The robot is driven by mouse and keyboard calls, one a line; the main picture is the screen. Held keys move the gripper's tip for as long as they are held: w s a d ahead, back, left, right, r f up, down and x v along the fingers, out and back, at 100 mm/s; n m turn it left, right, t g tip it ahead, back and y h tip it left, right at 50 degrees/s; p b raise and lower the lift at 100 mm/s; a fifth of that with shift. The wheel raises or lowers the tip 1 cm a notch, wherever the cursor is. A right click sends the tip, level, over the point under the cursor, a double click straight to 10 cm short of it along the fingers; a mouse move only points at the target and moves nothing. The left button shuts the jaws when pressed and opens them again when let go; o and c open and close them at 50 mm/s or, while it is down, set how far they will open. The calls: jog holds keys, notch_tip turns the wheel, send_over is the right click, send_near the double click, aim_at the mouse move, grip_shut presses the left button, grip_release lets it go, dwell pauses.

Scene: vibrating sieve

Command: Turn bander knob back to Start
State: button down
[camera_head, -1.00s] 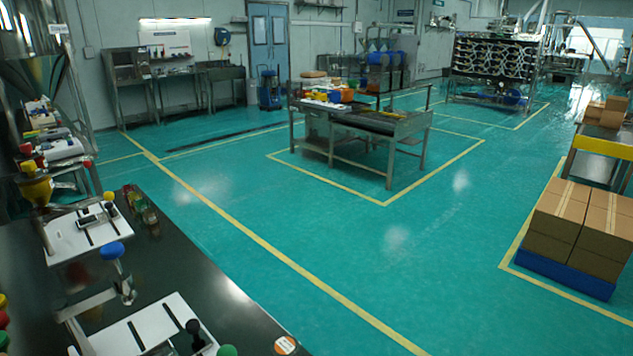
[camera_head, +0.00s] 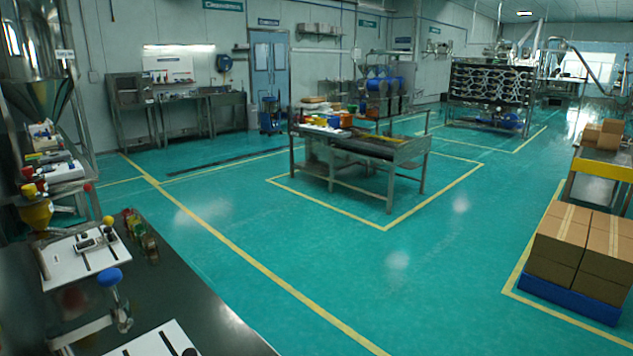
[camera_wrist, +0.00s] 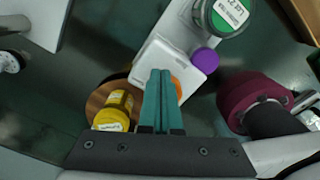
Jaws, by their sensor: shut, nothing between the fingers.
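My gripper (camera_wrist: 161,76) shows in the wrist view with its two teal fingers pressed together and empty. The fingertips lie over a white box-like device (camera_wrist: 172,55). An orange round part (camera_wrist: 178,88) shows just right of the fingers, partly hidden by them. A purple knob (camera_wrist: 204,61) stands at the device's right side. I cannot tell which part is the bander knob, and no Start mark is readable. I cannot tell whether the fingers touch the device. My gripper is not visible in the head view.
The wrist view shows a yellow-labelled jar (camera_wrist: 114,111) left of the fingers, a green-lidded jar (camera_wrist: 226,15) above right and a maroon round part (camera_wrist: 252,103) at right. In the head view, a dark bench (camera_head: 190,300) holds a blue knob (camera_head: 110,277); open floor lies beyond.

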jog(key=shift+s+d, duration=0.1)
jog(key=shift+d, duration=0.65)
jog(key=shift+s+d, duration=0.25)
jog(key=shift+d, duration=0.15)
dwell(0.4)
